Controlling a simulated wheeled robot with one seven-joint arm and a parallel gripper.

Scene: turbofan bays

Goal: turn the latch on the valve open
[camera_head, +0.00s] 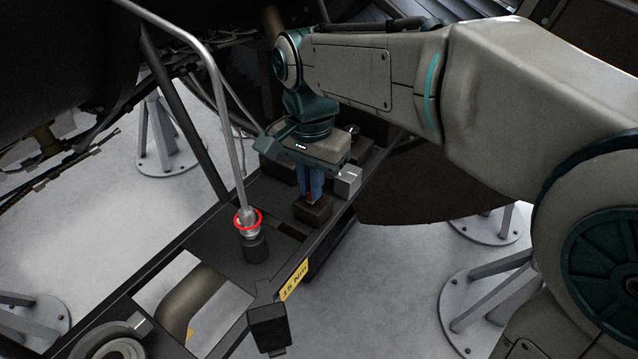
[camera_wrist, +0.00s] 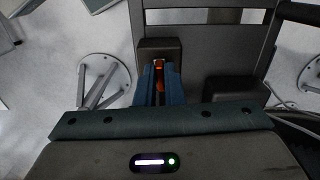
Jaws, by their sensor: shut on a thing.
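The valve appears as a dark block (camera_head: 313,211) on the black frame, below my gripper. It also shows in the wrist view (camera_wrist: 172,45) just beyond the fingertips. The latch (camera_wrist: 158,64) is a small orange-red piece on that block, seen between the blue fingers in the wrist view. In the head view only a sliver of red shows by the fingers. My gripper (camera_head: 309,197) points down and its blue fingers are shut on the latch. The fingers hide most of the latch, so its exact angle cannot be told.
A metal pipe ends in a silver fitting with a red ring (camera_head: 247,219), left of my gripper. A silver block (camera_head: 347,181) sits close to the fingers on the right. A yellow 15 Nm label (camera_head: 294,280) marks the frame's edge. Stand feet (camera_head: 172,155) rest on the pale floor.

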